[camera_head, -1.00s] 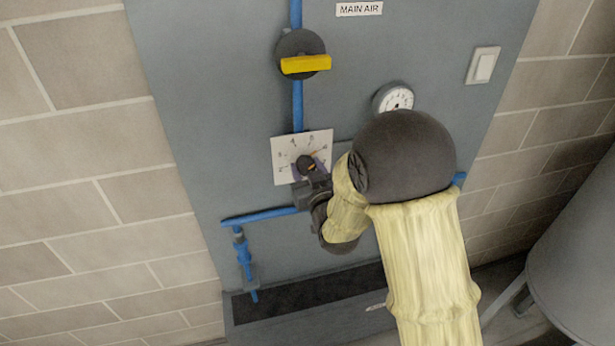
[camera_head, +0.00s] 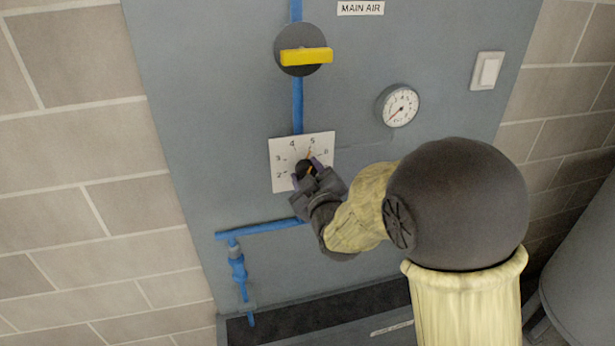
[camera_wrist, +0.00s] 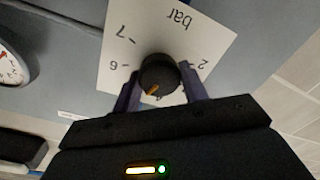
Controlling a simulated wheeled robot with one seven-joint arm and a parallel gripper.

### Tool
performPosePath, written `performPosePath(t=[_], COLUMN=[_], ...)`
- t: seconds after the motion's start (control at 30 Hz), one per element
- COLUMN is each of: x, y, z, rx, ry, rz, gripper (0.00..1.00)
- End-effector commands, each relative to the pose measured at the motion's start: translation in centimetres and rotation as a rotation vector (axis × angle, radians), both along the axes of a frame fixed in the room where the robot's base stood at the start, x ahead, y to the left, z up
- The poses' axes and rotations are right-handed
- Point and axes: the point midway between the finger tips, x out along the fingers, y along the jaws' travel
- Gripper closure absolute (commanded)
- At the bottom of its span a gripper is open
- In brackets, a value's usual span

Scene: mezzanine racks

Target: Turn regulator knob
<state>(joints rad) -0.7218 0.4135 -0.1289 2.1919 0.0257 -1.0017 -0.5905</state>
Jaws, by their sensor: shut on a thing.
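The regulator knob (camera_head: 304,168) is a small round black knob with an orange pointer, on a white dial plate (camera_head: 284,149) with numbers. The pointer points up, close to the 5. In the wrist view the knob (camera_wrist: 160,72) sits between both fingers of my gripper (camera_wrist: 162,90), and the plate (camera_wrist: 205,35) reads "bar" upside down. My gripper (camera_head: 308,177) is shut on the knob from the lower right, one finger on each side. The gripper and wrist hide the lower right part of the plate in the head view.
A yellow-handled valve (camera_head: 304,57) sits above on the blue pipe (camera_head: 297,105). A pressure gauge (camera_head: 398,106) is to the right, its needle toward lower left. A white switch (camera_head: 487,70) is at upper right. A grey rounded body (camera_head: 590,255) stands at far right.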

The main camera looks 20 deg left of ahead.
Motion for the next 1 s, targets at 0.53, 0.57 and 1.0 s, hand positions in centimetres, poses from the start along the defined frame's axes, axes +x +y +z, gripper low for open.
performPosePath(t=[0.53,0.57,1.0], x=[0.0,0.0,-2.8], y=[0.0,0.0,-1.9], z=[-0.1,-0.1,-0.2], rx=[-0.001,-0.001,0.000], ry=[0.003,0.003,0.001], rz=[-0.001,-0.001,-0.001], gripper=[0.35,0.35,0.35])
